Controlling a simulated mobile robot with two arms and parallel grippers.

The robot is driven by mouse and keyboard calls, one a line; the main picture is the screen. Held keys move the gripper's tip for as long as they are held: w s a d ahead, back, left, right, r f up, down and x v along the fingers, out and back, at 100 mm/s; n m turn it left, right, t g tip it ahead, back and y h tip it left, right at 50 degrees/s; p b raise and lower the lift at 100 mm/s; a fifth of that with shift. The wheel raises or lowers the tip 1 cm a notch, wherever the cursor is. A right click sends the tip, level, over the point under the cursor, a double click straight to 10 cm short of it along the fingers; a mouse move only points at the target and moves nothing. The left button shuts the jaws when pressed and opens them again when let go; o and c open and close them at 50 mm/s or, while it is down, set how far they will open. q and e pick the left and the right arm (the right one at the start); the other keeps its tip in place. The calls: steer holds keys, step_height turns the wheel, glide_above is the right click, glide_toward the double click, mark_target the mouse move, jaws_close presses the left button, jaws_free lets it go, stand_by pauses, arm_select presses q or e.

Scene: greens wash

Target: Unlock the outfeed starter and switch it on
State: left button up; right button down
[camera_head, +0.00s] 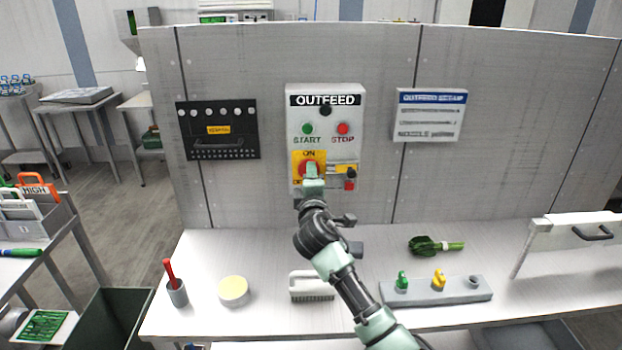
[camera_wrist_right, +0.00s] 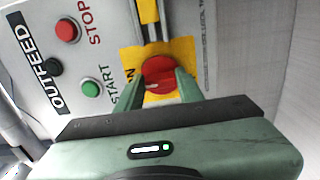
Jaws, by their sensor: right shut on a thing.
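The outfeed starter (camera_head: 325,95) is a pale box on the grey back panel, with a black OUTFEED label, a green START button (camera_head: 307,129) and a red STOP button (camera_head: 343,129). Its red rotary switch (camera_head: 310,164) sits on a yellow plate marked ON at the top. My right gripper (camera_head: 312,180) is shut on this red knob; in the right wrist view its fingers flank the knob (camera_wrist_right: 159,75). The plate's lower lettering is mostly hidden. A small red and black item (camera_head: 350,180), perhaps a padlock, is right of the switch. My left gripper is not in view.
On the white bench are a cup with a red-handled tool (camera_head: 177,293), a yellow-topped round tub (camera_head: 233,291), a brush (camera_head: 312,287), a grey block with pegs (camera_head: 437,291) and leafy greens (camera_head: 435,246). A black board (camera_head: 217,130) and a notice (camera_head: 430,116) flank the starter.

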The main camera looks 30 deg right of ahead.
steer(key=c, duration=0.9)
jaws_free()
steer(key=b+v, duration=0.1)
steer(key=v, duration=0.7)
steer(key=shift+b, duration=0.35)
steer(key=shift+d, duration=0.1)
